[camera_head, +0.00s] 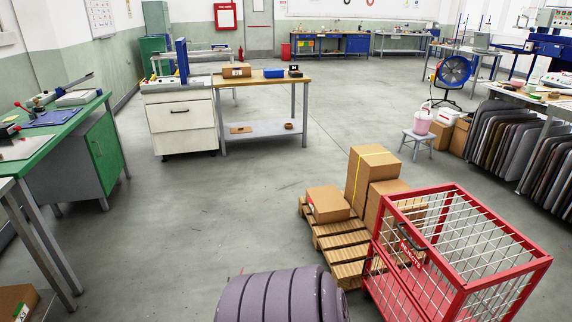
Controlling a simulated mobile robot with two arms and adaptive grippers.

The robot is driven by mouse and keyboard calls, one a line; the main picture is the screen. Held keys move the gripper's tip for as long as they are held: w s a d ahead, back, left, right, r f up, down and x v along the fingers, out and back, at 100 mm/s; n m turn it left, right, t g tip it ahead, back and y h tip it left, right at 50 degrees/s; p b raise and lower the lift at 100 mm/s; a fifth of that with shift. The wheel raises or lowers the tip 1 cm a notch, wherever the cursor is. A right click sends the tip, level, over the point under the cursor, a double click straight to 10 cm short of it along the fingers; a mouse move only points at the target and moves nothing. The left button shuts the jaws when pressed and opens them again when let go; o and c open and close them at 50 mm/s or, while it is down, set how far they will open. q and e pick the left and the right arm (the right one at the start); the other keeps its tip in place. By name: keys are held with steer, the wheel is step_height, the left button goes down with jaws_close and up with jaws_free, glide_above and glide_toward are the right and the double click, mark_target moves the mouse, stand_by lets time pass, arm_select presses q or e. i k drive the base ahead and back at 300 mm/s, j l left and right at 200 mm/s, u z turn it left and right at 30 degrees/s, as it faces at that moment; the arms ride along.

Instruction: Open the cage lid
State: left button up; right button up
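The cage (505,271) stands on the floor at the lower right, with a red frame and pale wire mesh. Its top outline is level, and no panel stands raised above it. I cannot clearly separate the lid's mesh from the walls seen through it. A black handle (411,240) sits near the cage's left upper edge, just above a red label (411,256) with white lettering. The cage's lower part is cut off by the bottom of the picture. Neither of my grippers is in view.
A wooden pallet (334,238) with several cardboard boxes (372,172) stands close behind and left of the cage. A row of dark panels (520,140) hangs at the right. A green workbench (75,115) is at the left. The middle floor is clear.

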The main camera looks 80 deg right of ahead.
mark_target(546, 257)
steer(key=z, duration=3.75)
